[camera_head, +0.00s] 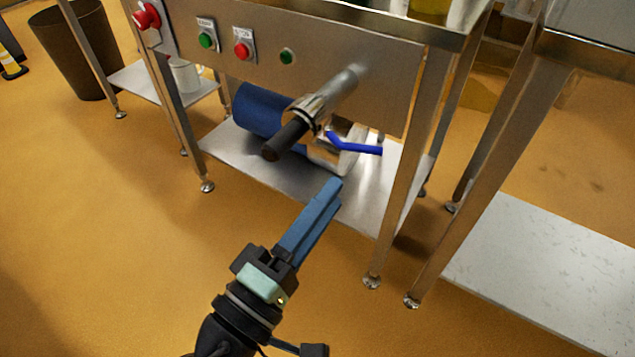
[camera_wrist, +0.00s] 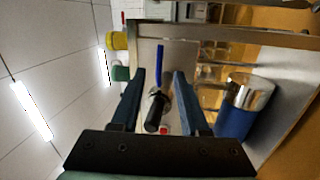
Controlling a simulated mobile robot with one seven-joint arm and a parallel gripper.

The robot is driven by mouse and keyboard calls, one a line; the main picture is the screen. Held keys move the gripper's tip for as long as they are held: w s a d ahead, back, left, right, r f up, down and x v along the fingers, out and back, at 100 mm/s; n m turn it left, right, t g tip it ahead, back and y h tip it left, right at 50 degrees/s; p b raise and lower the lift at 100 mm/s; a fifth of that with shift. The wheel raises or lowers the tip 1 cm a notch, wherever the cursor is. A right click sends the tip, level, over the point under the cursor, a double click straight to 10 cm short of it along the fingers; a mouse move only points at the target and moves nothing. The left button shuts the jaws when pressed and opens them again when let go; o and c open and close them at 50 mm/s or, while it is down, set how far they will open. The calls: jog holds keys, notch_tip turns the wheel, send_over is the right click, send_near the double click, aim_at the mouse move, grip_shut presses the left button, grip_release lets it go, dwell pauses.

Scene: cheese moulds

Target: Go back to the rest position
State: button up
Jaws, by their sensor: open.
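My gripper (camera_head: 325,203) has long blue fingers and points up and to the right in the head view, in front of the steel machine (camera_head: 300,50). In the wrist view my gripper (camera_wrist: 160,85) shows its two fingers apart with nothing held between them. A pipe with a dark end (camera_head: 285,140) sticks out of the machine's front panel, beyond my fingertips. A blue lever (camera_head: 355,146) is beside this pipe. In the wrist view the blue lever (camera_wrist: 159,65) and the dark end (camera_wrist: 155,112) appear in the gap between the fingers, and I cannot tell how far off they are.
The panel has a green button (camera_head: 206,40), a red button (camera_head: 242,50) and a red emergency knob (camera_head: 146,16). A blue cylinder (camera_head: 262,108) is under the panel, above the lower shelf (camera_head: 240,160). A brown bin (camera_head: 80,50) stands back left. The floor at left is clear.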

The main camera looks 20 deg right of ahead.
jog(key=w+a+r+m+t+y+p, duration=0.2)
jog(key=w+r+m+t+y+p, duration=0.15)
jog(key=r, duration=0.85)
jog(key=w+a+r+m+t+y+p, duration=0.2)
jog(key=w+r+m+t+y+p, duration=0.15)
jog(key=r, duration=0.95)
jog(key=s+a+r+t+y+p, duration=0.2)
jog(key=s+r+t+y, duration=0.1)
jog(key=r, duration=0.5)
jog(key=s+a+r+t+y+p, duration=0.1)
jog(key=s+r+t+y+p, duration=0.15)
jog(key=r, duration=0.55)
jog(key=s+a+r+t+y+p, duration=0.1)
jog(key=s+a+r+t+y, duration=0.15)
jog(key=r, duration=0.65)
notch_tip(320, 180, up, 35)
jog(key=p, duration=3.6)
jog(key=shift+w+d+y, duration=0.15)
jog(key=shift+d+y, duration=0.15)
jog(key=shift+d, duration=0.05)
jog(key=shift+f, duration=0.15)
